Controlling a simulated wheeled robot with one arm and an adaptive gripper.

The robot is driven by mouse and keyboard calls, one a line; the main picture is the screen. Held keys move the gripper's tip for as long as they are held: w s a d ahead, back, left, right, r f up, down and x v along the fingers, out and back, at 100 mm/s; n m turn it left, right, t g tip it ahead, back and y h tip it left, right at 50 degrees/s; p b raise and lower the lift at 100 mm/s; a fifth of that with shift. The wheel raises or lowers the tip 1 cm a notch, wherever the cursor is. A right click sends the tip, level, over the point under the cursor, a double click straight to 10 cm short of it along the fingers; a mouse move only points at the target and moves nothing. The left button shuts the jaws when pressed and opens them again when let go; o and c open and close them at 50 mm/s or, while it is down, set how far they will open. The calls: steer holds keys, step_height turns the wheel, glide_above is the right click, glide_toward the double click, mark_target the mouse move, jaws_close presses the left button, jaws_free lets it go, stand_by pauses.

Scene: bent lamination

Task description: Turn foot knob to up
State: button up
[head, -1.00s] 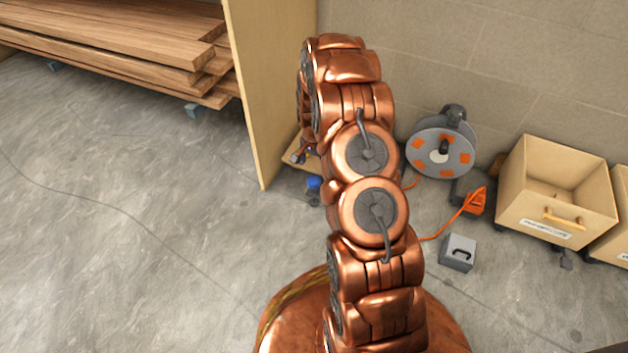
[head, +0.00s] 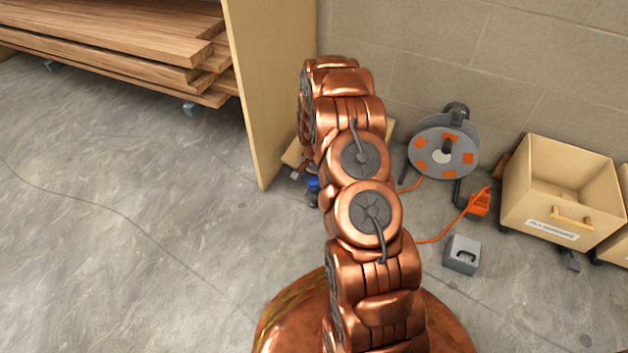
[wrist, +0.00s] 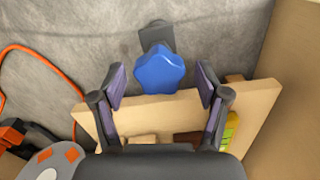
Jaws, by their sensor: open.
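The foot knob (wrist: 159,72) is a blue, lobed knob in the upper middle of the wrist view. It sits on a dark grey stem or foot (wrist: 156,37) close to the floor. In the head view a small part of the blue knob (head: 313,183) shows just left of my arm. My gripper (wrist: 160,83) is open, with one finger on each side of the knob in the wrist view and gaps between. I cannot tell whether the fingertips are level with it.
A wooden board (wrist: 258,105) lies beside the knob, with a tall wooden panel (head: 258,90) at its left in the head view. A cable reel (head: 420,160), orange cord (head: 432,240), grey weight (head: 462,254) and wooden bin (head: 545,210) stand right. Floor at left is clear.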

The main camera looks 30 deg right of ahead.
steer(key=shift+c, duration=0.5)
steer(key=c, duration=1.1)
steer(key=shift+o, duration=0.2)
steer(key=shift+r+p, duration=0.1)
steer(key=shift+p, duration=0.35)
